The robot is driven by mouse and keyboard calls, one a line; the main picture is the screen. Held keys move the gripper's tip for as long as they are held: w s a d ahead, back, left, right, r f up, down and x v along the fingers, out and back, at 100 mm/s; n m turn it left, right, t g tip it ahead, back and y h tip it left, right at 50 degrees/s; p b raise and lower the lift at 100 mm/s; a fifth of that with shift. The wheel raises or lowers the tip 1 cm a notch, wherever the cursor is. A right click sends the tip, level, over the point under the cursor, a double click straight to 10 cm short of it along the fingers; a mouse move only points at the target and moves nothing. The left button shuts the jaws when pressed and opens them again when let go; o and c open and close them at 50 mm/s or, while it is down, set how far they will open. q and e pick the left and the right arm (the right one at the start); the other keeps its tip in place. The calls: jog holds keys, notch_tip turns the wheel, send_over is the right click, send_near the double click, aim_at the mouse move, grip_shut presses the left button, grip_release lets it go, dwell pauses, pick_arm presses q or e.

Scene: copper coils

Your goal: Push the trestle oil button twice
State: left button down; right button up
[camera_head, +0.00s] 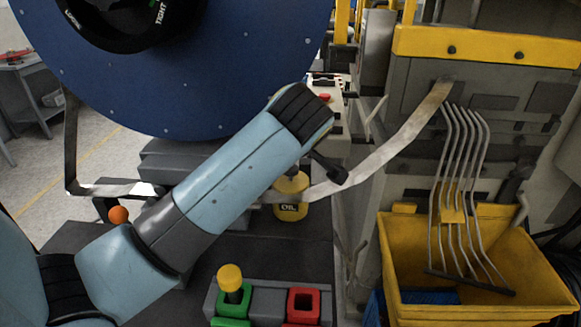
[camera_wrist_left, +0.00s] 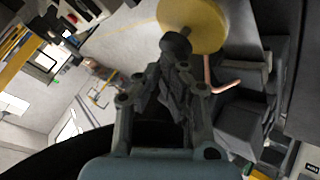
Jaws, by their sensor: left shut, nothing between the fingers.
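A yellow container marked OIL (camera_head: 290,208) stands below my left forearm in the head view, its top partly hidden by the arm. A small red button (camera_head: 323,97) shows on a pale box behind the arm. I cannot tell which part is the trestle oil button. My left gripper (camera_wrist_left: 176,62) is shut and empty in the wrist view, with its tips at a dark round knob in front of a yellow disc (camera_wrist_left: 205,25). I cannot tell whether they touch. In the head view the gripper is mostly hidden beyond the wrist. My right gripper is not in view.
A large blue disc (camera_head: 190,105) fills the upper left. A metal strip (camera_head: 385,150) runs behind my arm to the grey machine. A yellow bin (camera_head: 405,255) with bent rods stands at right. Green and red square holders (camera_head: 303,303) sit at the bottom.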

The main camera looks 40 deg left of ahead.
pick_arm(q)
jog(key=shift+f, duration=0.45)
jog(key=shift+f+b, duration=0.25)
jog(key=shift+b, duration=0.15)
dwell(0.6)
jog(key=shift+r+p, duration=1.4)
jog(key=shift+r, duration=2.5)
